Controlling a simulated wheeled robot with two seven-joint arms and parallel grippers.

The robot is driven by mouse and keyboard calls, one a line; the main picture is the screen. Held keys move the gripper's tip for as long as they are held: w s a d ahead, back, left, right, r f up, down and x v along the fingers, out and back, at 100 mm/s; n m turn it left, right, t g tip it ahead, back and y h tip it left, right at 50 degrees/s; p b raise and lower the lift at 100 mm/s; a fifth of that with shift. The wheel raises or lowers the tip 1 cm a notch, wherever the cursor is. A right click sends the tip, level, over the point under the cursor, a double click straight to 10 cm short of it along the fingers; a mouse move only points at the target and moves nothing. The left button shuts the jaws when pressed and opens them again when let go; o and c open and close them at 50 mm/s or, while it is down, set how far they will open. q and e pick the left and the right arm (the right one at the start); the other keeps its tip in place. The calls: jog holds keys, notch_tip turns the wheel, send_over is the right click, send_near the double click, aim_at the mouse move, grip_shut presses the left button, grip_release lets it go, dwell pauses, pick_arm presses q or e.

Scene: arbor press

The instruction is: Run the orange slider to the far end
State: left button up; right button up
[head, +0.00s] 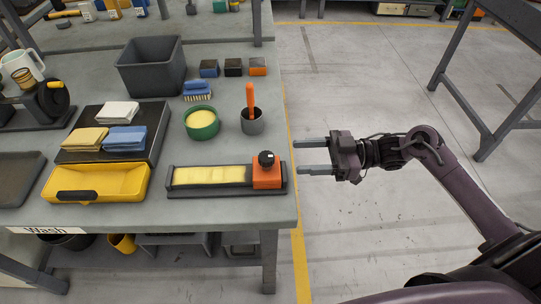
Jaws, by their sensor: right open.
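The orange slider (267,176) with a black knob (266,158) on top sits at the right end of a dark track (213,193). A pale yellow strip (210,175) lies along the track to the left of the slider. The track lies near the front right corner of the grey bench. My right gripper (312,157) is open and empty, its two fingers pointing left. It is off the bench's right edge, to the right of the slider and apart from it. My left gripper does not show.
A yellow tray (97,195) is left of the track. Behind the track stand a green bowl (203,131) with yellow contents and a grey cup (251,128) with an orange handle upright in it. A grey bin (150,67) is farther back.

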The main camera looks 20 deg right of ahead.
aim_at(274, 156)
jog(key=p+x, duration=0.1)
jog(key=x, duration=0.6)
jog(key=shift+w+a+p, duration=0.1)
jog(key=shift+a+p, duration=0.15)
jog(key=shift+p, duration=0.15)
